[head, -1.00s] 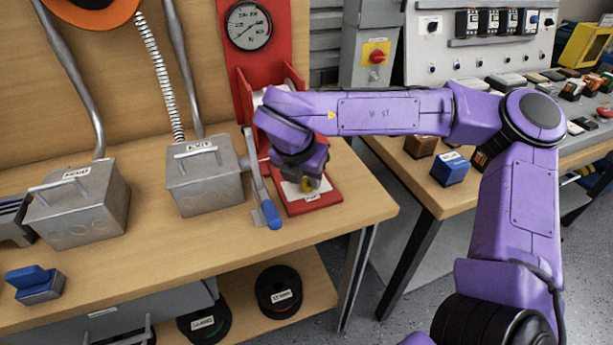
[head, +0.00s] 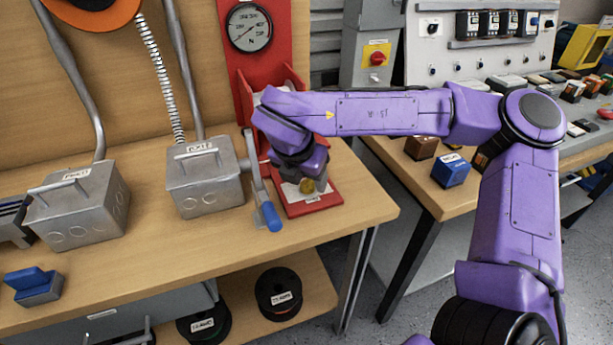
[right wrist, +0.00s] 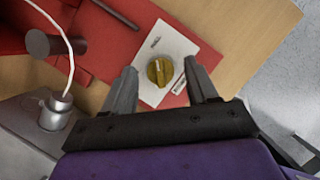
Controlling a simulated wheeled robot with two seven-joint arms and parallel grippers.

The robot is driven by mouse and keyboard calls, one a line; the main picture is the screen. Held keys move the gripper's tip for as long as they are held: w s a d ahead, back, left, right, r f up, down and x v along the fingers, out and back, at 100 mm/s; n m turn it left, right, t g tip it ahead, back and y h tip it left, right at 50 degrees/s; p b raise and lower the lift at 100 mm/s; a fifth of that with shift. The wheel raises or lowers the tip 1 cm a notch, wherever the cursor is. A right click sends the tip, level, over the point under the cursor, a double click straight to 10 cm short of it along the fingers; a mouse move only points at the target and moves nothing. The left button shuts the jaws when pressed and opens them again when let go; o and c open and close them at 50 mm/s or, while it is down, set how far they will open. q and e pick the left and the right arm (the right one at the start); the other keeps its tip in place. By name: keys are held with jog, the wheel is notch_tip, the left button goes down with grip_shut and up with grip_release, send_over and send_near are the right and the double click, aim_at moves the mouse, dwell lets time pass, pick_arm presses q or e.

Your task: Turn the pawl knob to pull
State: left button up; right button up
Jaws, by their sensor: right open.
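The pawl knob is a round yellow knob with a raised grip bar (right wrist: 160,71), on a white label plate (right wrist: 166,48) fixed to the red base. It also shows in the head view (head: 307,186), just below my right gripper. My right gripper (right wrist: 163,80) is open, its two grey fingers on either side of the knob in the right wrist view. Whether they touch it cannot be told. In the head view the purple right wrist hides part of the red winch stand (head: 262,70). My left gripper is not in view.
A lever with a blue handle (head: 269,215) stands just left of the knob. A grey metal box (head: 203,182) is further left. A round gauge (head: 249,27) sits on the red upright. Bare table (head: 362,205) lies right of the red base.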

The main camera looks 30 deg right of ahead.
jog(key=v, duration=1)
jog(key=shift+r, duration=0.15)
jog(key=shift+s, duration=0.1)
